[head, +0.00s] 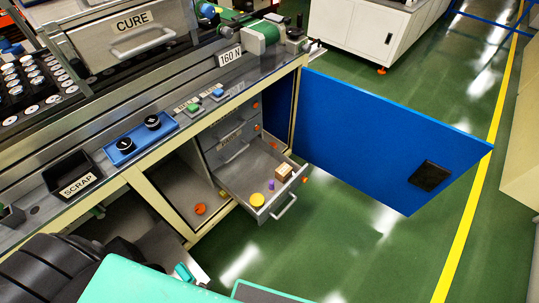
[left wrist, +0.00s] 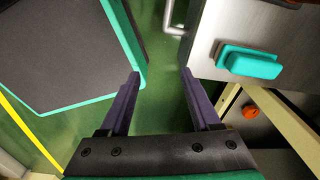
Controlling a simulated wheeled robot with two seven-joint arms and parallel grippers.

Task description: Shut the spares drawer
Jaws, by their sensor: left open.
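The pulled-out grey drawer (head: 238,186) sits low in the bench cabinet, open toward the front right. It holds a yellow disc, a small purple piece and a tan box, and has a metal bar handle (head: 284,208) on its front. Its label does not show, so I cannot confirm it is the spares drawer. In the left wrist view my left gripper (left wrist: 160,76) is open and empty, with green floor between its purple fingers. A metal bar (left wrist: 173,22), possibly that handle, shows beyond the fingertips. My right gripper is not in view.
A blue cabinet door (head: 370,135) stands open right of the drawer. A grey panel (left wrist: 215,60) with a teal handle (left wrist: 248,62) is close to the right fingertip; the teal handle also shows low in the head view (head: 183,272). Green floor (head: 330,250) is clear in front.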

